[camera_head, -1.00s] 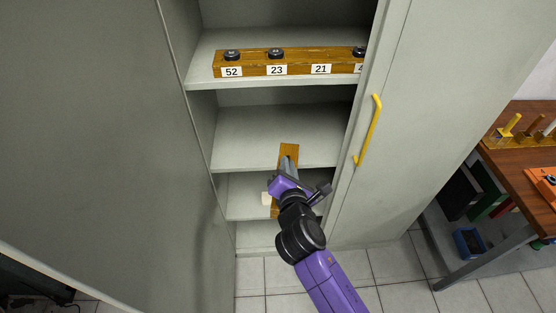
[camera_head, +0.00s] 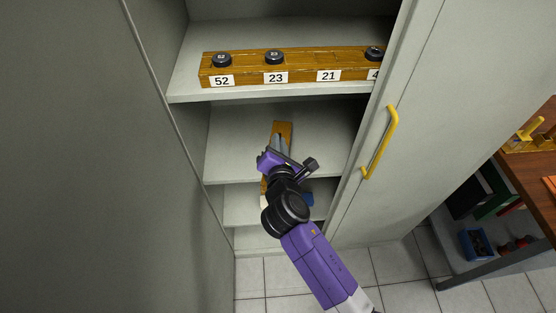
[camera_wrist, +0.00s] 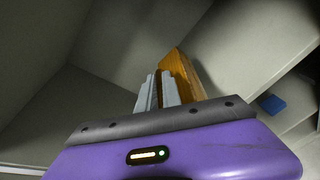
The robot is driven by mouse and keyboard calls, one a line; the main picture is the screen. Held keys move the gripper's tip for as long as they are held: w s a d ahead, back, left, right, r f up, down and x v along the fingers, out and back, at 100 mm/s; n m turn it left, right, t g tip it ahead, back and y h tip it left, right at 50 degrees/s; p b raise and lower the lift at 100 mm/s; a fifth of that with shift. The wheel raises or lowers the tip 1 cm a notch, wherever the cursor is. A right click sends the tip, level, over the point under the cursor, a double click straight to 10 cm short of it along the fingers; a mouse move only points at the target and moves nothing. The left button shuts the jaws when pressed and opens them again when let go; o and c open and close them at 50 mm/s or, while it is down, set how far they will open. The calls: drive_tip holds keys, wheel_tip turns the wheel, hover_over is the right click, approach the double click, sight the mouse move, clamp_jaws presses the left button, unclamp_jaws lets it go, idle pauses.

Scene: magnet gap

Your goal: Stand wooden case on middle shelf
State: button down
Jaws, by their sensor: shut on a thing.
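The wooden case (camera_head: 283,130) is a narrow orange-brown wooden piece, largely hidden behind my gripper in the head view. My gripper (camera_head: 280,146) is shut on it, in front of the middle shelf (camera_head: 233,142). In the wrist view the grey fingers (camera_wrist: 163,90) close on the wooden case (camera_wrist: 180,68), which extends up and to the right of them. The case's upper end shows against the middle shelf's surface in the head view. I cannot tell whether it touches the shelf.
The upper shelf (camera_head: 185,94) bears a wooden rack (camera_head: 300,68) with black knobs and number labels. A cabinet door with a yellow handle (camera_head: 380,143) is at right. A blue object (camera_wrist: 272,104) lies on a lower level. The middle shelf looks clear on both sides.

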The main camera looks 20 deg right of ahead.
sight(262, 192)
drive_tip(key=shift+f+b, duration=0.55)
drive_tip(key=shift+f, duration=2.75)
drive_tip(key=c, duration=1.9)
unclamp_jaws()
drive_tip(key=shift+f, duration=0.25)
drive_tip(key=o, duration=0.4)
drive_tip(key=shift+r, duration=0.25)
drive_tip(key=v, duration=1.2)
drive_tip(key=shift+a+f+b, duration=0.1)
drive_tip(key=shift+b, duration=0.2)
